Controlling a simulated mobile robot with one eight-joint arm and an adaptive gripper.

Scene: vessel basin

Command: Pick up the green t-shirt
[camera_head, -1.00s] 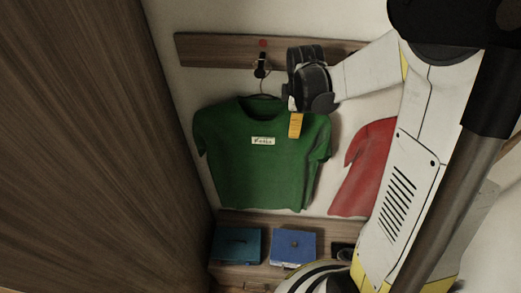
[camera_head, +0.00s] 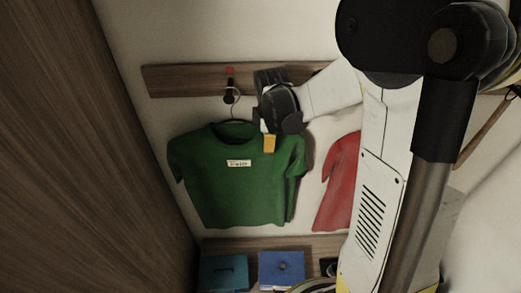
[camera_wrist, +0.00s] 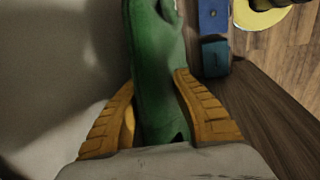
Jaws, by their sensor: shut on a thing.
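The green t-shirt (camera_head: 235,195) with a white name label hangs on a wire hanger (camera_head: 235,108) below a dark wall hook (camera_head: 229,88). I cannot tell whether the hanger still rests on the hook. My gripper (camera_head: 269,146) is at the shirt's upper right shoulder, with an orange finger against the cloth. In the wrist view, the two orange fingers of my gripper (camera_wrist: 154,84) stand on either side of the green cloth (camera_wrist: 155,65), shut on it. The rest of the shirt is out of that view.
A wooden rail (camera_head: 185,81) carries the hook. A red shirt (camera_head: 338,185) hangs to the right. A large wooden panel (camera_head: 70,150) stands close on the left.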

